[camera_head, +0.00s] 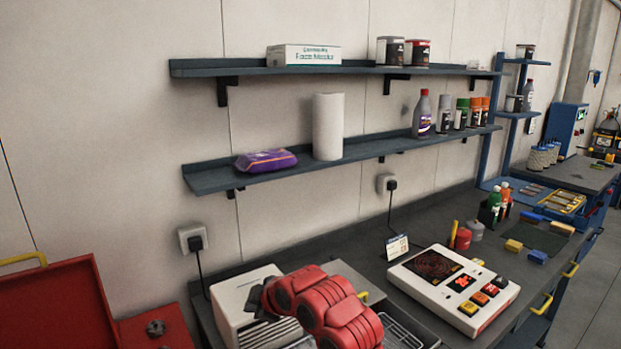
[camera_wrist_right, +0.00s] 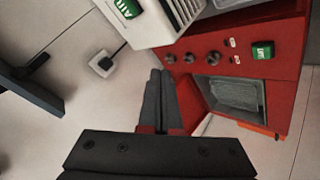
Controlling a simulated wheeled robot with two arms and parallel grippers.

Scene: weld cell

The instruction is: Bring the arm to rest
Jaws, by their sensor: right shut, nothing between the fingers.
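My right arm (camera_head: 325,305) shows red and jointed at the bottom middle of the head view, raised in front of the bench. Its dark right gripper (camera_head: 256,299) points left, in front of a white box-shaped unit (camera_head: 232,290). In the right wrist view, the right gripper (camera_wrist_right: 160,74) has its two dark fingers together with nothing between them. The fingertips appear near the white unit (camera_wrist_right: 160,18) and a red machine with knobs (camera_wrist_right: 235,55); whether they touch cannot be told. My left gripper is in neither view.
Two dark wall shelves (camera_head: 225,178) hold a paper roll (camera_head: 328,126), a purple pack (camera_head: 266,160), bottles and cans. A white button panel (camera_head: 453,288) lies on the dark bench (camera_head: 345,245). A wall socket (camera_head: 192,238) is at left. A red cabinet (camera_head: 55,305) stands lower left.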

